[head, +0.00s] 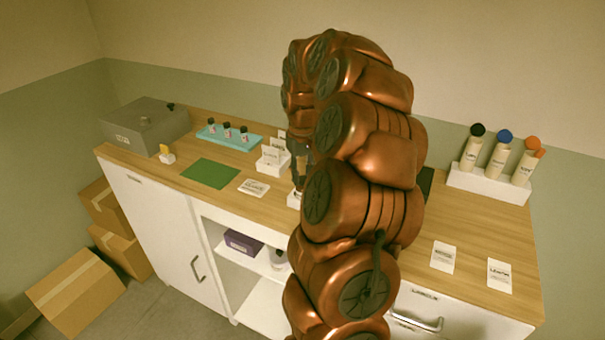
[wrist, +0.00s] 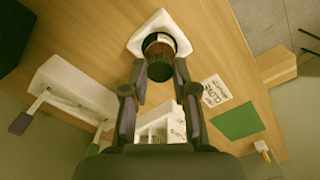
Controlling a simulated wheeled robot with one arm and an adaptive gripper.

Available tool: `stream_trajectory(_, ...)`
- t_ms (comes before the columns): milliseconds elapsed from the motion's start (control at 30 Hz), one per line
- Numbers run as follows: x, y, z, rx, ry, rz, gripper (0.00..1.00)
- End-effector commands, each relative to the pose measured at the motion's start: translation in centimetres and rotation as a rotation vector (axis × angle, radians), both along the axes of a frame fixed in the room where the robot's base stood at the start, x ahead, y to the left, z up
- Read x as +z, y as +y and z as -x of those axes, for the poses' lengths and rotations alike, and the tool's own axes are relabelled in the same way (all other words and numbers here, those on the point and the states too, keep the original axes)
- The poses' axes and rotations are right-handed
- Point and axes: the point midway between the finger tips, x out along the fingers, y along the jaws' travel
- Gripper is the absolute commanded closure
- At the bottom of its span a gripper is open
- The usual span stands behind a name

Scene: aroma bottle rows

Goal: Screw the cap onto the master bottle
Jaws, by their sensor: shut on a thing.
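My gripper (wrist: 160,76) has its two fingers on either side of a dark round cap (wrist: 160,70) and is shut on it. The cap is at the top of a brown bottle (wrist: 158,42), which looks like the master bottle. I cannot tell whether the cap is fully seated. The bottle stands in a white holder (wrist: 158,20). In the head view my gripper (head: 299,182) is low over the middle of the counter, beside my arm. The bottle and cap are mostly hidden there, and only part of the white holder (head: 293,200) shows.
On the wooden counter (head: 330,200) are a green mat (head: 210,173), a teal tray (head: 230,137) of small bottles, a grey box (head: 146,127) and a white card (head: 253,187). A white rack (head: 490,186) with three capped tubes stands right. My arm hides the middle.

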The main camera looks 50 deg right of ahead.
Motion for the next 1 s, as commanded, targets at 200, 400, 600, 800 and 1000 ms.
stream_trajectory(200, -0.28, -0.04, -0.02, -0.047, -0.001, 0.000, 1.00)
stream_trajectory(400, -0.30, 0.01, -0.01, -0.118, -0.001, 0.000, 1.00)
stream_trajectory(600, -0.29, -0.01, 0.04, -0.192, 0.001, 0.001, 1.00)
stream_trajectory(800, -0.25, -0.07, -0.02, -0.269, -0.002, 0.001, 1.00)
stream_trajectory(1000, -0.25, -0.08, -0.03, -0.346, -0.003, 0.001, 1.00)
